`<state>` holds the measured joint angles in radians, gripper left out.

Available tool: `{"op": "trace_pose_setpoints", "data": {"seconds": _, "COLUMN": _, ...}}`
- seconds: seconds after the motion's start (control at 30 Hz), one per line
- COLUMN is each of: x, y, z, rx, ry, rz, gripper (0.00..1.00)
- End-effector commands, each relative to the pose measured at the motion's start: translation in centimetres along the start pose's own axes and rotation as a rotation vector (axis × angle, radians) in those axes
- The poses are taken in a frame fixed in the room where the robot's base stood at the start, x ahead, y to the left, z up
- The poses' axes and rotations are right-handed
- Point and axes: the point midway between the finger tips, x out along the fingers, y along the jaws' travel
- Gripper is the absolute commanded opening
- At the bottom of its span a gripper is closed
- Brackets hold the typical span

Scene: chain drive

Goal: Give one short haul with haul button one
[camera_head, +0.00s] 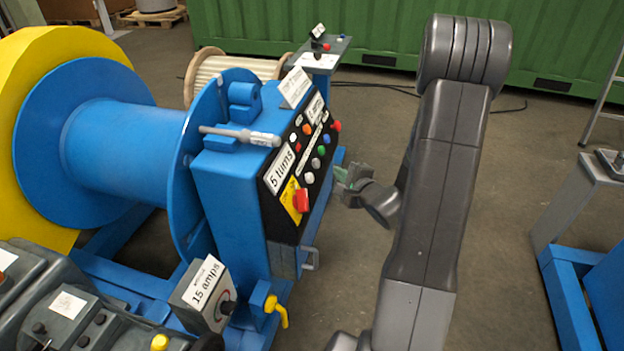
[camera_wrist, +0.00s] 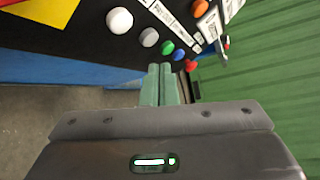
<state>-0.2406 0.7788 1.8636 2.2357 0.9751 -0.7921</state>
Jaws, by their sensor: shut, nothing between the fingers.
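The black control panel (camera_head: 292,207) is on the blue winch housing in the head view. Its lower button row runs white (camera_wrist: 119,20), grey (camera_wrist: 149,37), green (camera_wrist: 167,47), blue (camera_wrist: 179,55) and red (camera_wrist: 191,66). An orange button (camera_wrist: 201,6) is in another row. The small labels are too blurred to tell which is haul button one. My gripper (camera_wrist: 160,70) is shut and empty, its green fingertips just below the green and blue buttons in the wrist view. In the head view, my gripper (camera_head: 350,175) is right of the panel, apparently with a gap.
A red switch (camera_head: 301,200) on a yellow plate is low on the panel, beside a "5 turns" card (camera_head: 279,170). A "15 amps" box (camera_head: 205,295) and yellow tap (camera_head: 276,310) stand in front.

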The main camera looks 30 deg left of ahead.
Motion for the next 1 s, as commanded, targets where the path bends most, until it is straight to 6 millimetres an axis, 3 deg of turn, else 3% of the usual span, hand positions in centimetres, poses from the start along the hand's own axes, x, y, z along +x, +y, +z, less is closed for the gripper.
{"op": "trace_pose_setpoints", "data": {"seconds": 0.2, "x": 2.3, "y": 2.0, "z": 1.5, "rx": -0.001, "ry": -0.002, "rz": 0.000, "gripper": 0.00}}
{"op": "trace_pose_setpoints", "data": {"seconds": 0.4, "x": 3.4, "y": 2.7, "z": 2.3, "rx": -0.001, "ry": -0.001, "rz": 0.000, "gripper": 0.00}}
{"op": "trace_pose_setpoints", "data": {"seconds": 1.0, "x": 3.7, "y": 2.7, "z": 2.7, "rx": 0.000, "ry": 0.000, "rz": 0.000, "gripper": 0.00}}
